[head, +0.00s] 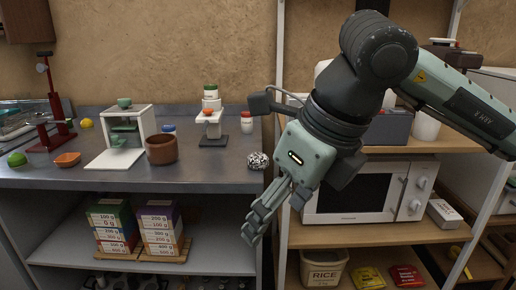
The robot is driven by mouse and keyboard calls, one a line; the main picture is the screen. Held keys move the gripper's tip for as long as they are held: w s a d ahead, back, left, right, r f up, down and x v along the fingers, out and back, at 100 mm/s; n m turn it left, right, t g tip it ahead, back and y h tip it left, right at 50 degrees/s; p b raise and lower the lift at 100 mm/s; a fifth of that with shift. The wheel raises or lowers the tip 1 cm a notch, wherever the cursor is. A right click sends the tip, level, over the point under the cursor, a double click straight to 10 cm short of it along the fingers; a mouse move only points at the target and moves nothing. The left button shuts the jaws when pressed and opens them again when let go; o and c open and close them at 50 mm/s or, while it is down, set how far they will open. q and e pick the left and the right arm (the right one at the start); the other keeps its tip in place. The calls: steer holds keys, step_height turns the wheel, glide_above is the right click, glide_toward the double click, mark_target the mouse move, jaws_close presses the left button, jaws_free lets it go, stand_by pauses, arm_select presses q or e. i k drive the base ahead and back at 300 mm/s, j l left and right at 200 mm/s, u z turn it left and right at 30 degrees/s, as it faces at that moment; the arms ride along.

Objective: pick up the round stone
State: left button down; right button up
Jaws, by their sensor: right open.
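A round stone (258,161), speckled black and white, sits on the grey counter (215,172) near its right front corner. My right gripper (272,215) hangs in front of the counter's right end, pointing down and to the left. It is open, with nothing seen between its fingers. In the picture it is just below and to the right of the stone, apart from it. My left gripper is not in view.
Left of the stone stand a small white-topped container (247,122), a white stand (210,130) and a brown pot (161,149). A shelf with a microwave (345,194) is on the right. Coloured boxes (113,227) stand on the shelf below the counter.

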mark_target(256, 161)
steer(key=i, duration=1.05)
